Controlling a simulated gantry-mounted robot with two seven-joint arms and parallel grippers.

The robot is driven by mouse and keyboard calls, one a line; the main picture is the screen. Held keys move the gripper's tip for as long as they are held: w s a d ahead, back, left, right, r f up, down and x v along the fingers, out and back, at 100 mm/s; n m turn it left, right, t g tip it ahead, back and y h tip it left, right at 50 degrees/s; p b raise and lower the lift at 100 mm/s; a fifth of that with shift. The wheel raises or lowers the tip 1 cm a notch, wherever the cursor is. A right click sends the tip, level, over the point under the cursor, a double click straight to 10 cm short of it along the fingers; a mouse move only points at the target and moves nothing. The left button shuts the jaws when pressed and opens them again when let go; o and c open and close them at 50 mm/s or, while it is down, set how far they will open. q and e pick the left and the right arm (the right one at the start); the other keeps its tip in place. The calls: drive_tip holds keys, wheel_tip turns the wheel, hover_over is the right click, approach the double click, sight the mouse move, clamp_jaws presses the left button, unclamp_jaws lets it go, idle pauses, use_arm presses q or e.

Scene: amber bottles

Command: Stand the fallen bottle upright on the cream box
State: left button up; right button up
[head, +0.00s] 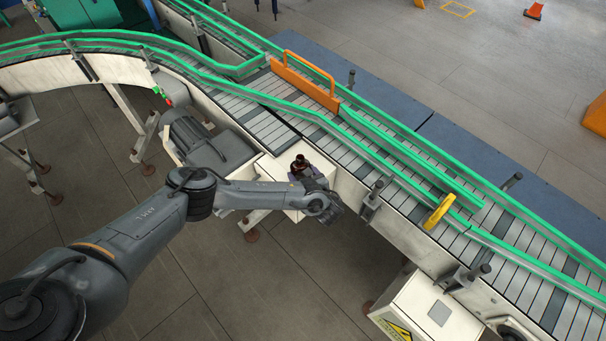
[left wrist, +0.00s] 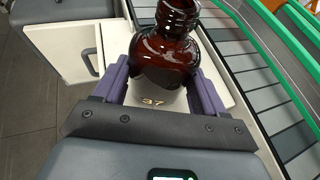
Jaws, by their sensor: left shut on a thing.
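The amber bottle (left wrist: 165,60) is dark brown glass with a short threaded neck. In the left wrist view it stands between the two purple fingers of my left gripper (left wrist: 160,84), neck towards the top of the picture. My left gripper (head: 308,174) is shut on it. In the head view the bottle (head: 299,163) is small and looks roughly upright, over the cream box (head: 268,169) beside the conveyor. The box also shows behind the bottle in the left wrist view (left wrist: 112,38). I cannot tell whether the bottle's base touches the box; its lower part is hidden. My right gripper is not in view.
A roller conveyor (head: 400,170) with green rails runs close along the box's right side. An orange gate (head: 304,84) spans its upper part, and a yellow handle (head: 438,212) sits on the rail. A grey motor housing (head: 205,143) is left of the box.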

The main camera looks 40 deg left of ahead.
use_arm(q)
drive_tip(key=shift+f, duration=0.1)
drive_tip(key=o, duration=1.8)
drive_tip(key=shift+s+d, duration=0.15)
drive_tip(key=shift+d, duration=0.15)
drive_tip(key=v, duration=1.1)
drive_tip(key=shift+s+d+r+b, duration=0.1)
drive_tip(key=shift+r+b, duration=0.15)
drive_tip(key=shift+b, duration=0.15)
